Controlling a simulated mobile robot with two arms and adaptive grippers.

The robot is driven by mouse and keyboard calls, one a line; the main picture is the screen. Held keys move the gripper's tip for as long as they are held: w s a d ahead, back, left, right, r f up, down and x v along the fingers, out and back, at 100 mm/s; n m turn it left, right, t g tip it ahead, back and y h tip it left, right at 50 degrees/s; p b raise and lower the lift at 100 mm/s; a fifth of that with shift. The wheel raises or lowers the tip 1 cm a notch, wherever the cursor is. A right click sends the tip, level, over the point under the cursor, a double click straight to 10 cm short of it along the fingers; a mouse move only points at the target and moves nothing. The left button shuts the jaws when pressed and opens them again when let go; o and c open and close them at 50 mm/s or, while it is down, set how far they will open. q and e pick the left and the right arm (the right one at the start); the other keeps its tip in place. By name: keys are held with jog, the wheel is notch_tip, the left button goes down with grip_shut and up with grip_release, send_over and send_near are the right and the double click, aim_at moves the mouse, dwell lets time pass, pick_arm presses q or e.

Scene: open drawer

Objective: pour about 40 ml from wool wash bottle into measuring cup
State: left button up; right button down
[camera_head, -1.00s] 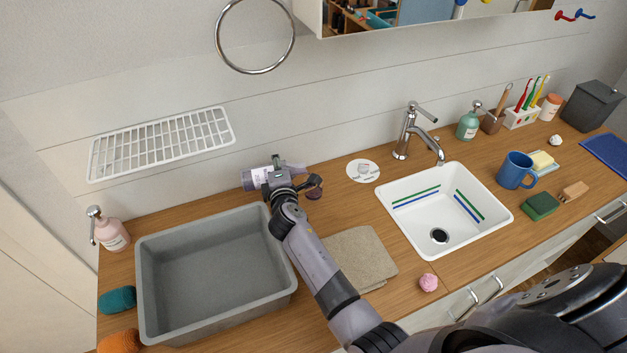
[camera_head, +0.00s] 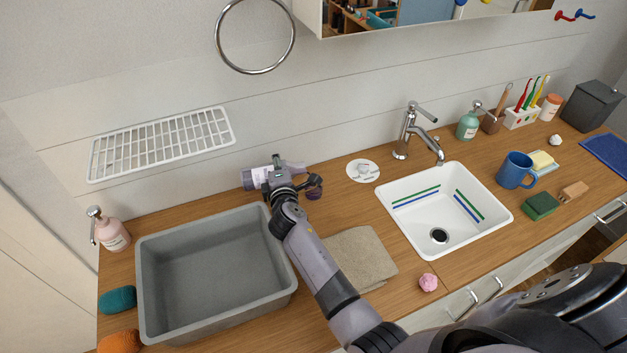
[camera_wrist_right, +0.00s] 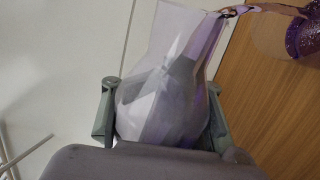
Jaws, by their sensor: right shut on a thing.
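My right gripper (camera_head: 277,176) is shut on the wool wash bottle, a pale lavender see-through bottle (camera_head: 254,178). The bottle is held tipped on its side near the wall, neck to the right. It fills the middle of the right wrist view (camera_wrist_right: 165,75) between the fingers. The measuring cup (camera_head: 315,192) stands on the counter under the bottle's mouth, partly behind the gripper, with dark purple liquid in it. In the wrist view the cup (camera_wrist_right: 283,36) is cut off by the edge, and a purple streak runs from the mouth towards it. My left gripper is not in view.
A grey basin (camera_head: 215,265) stands left of my arm. A beige cloth (camera_head: 362,255) lies right of it. A white disc (camera_head: 362,170), the tap (camera_head: 408,130) and the sink (camera_head: 425,195) are to the right. A wire rack (camera_head: 160,143) is on the wall above.

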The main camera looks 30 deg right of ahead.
jog(key=n, duration=0.1)
jog(key=r+n+h+p, duration=0.1)
jog(key=n, duration=0.1)
jog(key=n+p, duration=0.1)
jog(key=shift+s+d+r+h, duration=0.1)
jog(key=shift+d+r+h, duration=0.2)
jog(key=shift+d, duration=0.1)
dwell(1.5)
